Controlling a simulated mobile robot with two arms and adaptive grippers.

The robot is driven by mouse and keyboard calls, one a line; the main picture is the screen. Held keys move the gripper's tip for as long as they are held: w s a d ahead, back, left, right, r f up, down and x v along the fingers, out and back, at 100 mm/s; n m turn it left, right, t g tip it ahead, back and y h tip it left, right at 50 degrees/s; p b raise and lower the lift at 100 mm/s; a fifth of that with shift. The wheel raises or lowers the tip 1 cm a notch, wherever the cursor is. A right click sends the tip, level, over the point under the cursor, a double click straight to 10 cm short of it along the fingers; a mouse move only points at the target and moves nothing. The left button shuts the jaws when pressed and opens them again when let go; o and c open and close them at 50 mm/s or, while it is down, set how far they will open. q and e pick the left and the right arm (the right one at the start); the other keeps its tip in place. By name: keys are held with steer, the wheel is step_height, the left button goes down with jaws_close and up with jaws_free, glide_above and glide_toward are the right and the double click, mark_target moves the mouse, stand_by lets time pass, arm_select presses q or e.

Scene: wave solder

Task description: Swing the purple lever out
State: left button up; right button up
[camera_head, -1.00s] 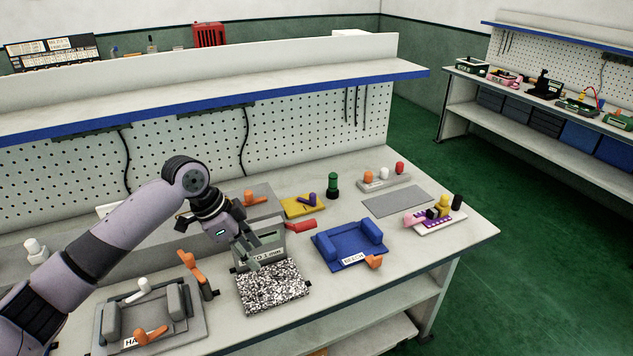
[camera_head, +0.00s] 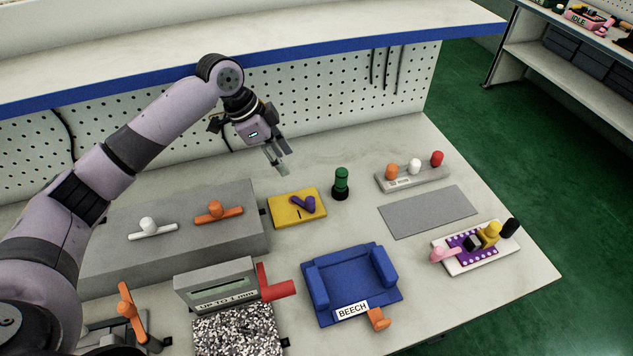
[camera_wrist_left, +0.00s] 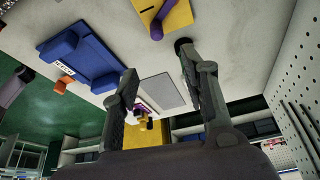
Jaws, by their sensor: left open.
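The purple lever (camera_head: 303,204) lies on a yellow plate (camera_head: 285,217) in the middle of the bench, with a dark slot mark beside it. In the left wrist view the purple lever (camera_wrist_left: 157,28) shows at the top on the yellow plate (camera_wrist_left: 178,17), which the frame edge cuts off. My left gripper (camera_head: 280,167) is open and empty, raised above and behind the yellow plate, apart from the lever. In the left wrist view its two fingers (camera_wrist_left: 160,82) are spread wide with nothing between them. My right gripper is not in view.
A green knob (camera_head: 341,184) stands close right of the yellow plate. A grey block with white and orange levers (camera_head: 218,212) is left of it. A blue BEECH fixture (camera_head: 325,284) and a red handle (camera_head: 277,287) are in front. A flat grey pad (camera_head: 428,212) lies right.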

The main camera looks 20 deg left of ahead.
mark_target(309, 198)
arm_select(q)
steer(key=x, duration=0.5)
steer(key=p+x, duration=0.1)
steer(key=x, duration=0.4)
steer(key=p+x, duration=0.1)
steer(key=x, duration=0.5)
steer(key=shift+s+d, duration=0.15)
steer(key=shift+s, duration=0.15)
steer(key=shift+w+d+f, duration=0.1)
steer(key=shift+d+f, duration=0.05)
steer(key=shift+f, duration=0.3)
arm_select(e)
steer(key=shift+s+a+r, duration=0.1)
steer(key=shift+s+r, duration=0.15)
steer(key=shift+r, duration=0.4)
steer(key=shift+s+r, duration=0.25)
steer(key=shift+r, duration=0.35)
arm_select(q)
jaws_close()
